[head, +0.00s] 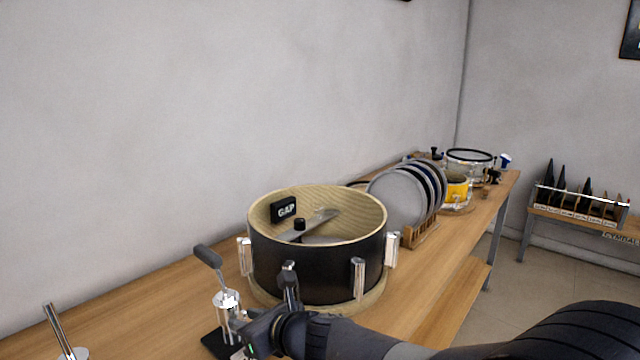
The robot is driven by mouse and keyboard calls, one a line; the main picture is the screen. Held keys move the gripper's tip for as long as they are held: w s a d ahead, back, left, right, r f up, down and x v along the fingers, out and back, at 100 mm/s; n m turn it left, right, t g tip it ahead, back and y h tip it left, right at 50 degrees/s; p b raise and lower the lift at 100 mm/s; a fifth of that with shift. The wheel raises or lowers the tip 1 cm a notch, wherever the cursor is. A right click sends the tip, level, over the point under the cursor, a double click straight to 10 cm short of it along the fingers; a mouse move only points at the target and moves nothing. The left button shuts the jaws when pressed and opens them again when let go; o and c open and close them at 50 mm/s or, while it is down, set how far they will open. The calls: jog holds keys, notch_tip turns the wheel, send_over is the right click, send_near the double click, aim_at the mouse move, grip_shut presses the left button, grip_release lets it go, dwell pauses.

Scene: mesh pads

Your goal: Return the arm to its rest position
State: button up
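My arm (350,338) reaches in from the lower right in the head view. Its dark, ribbed sections extend leftward over the workbench (150,310). My gripper (252,335) is at the arm's left end, low in the picture, in front of a black drum shell (315,268). It is close to a chrome lever device (228,305) with a black handle. I cannot tell whether they touch. The fingertips are not clearly visible, so I cannot tell whether the gripper is open or shut.
The drum shell holds a black GAP block (283,210). Behind it, round mesh pads (395,198) stand in a wooden rack (420,235). A yellow item (456,188) and a clear drum (469,162) are farther back. A chrome rod (60,328) stands at lower left.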

jog(key=shift+w+r+p, duration=0.1)
jog(key=shift+r+p, duration=0.05)
jog(key=shift+p, duration=0.75)
jog(key=shift+m+g+p, duration=0.3)
jog(key=shift+m+p, duration=0.1)
jog(key=m+g+y+p, duration=0.1)
jog(key=m+p, duration=0.1)
jog(key=p, duration=0.2)
jog(key=shift+d+m+y, duration=0.1)
jog(key=shift+m+y, duration=0.2)
jog(key=m+g+y+p, duration=0.1)
jog(key=m+p, duration=0.1)
jog(key=shift+w+m+y+p, duration=0.1)
jog(key=shift+m+y+p, duration=0.2)
jog(key=shift+m+p, duration=0.1)
jog(key=m, duration=0.1)
jog(key=m+y, duration=0.1)
jog(key=shift+f+m, duration=0.3)
jog(key=shift+f, duration=0.05)
jog(key=shift+d+r, duration=0.1)
jog(key=shift+d, duration=0.05)
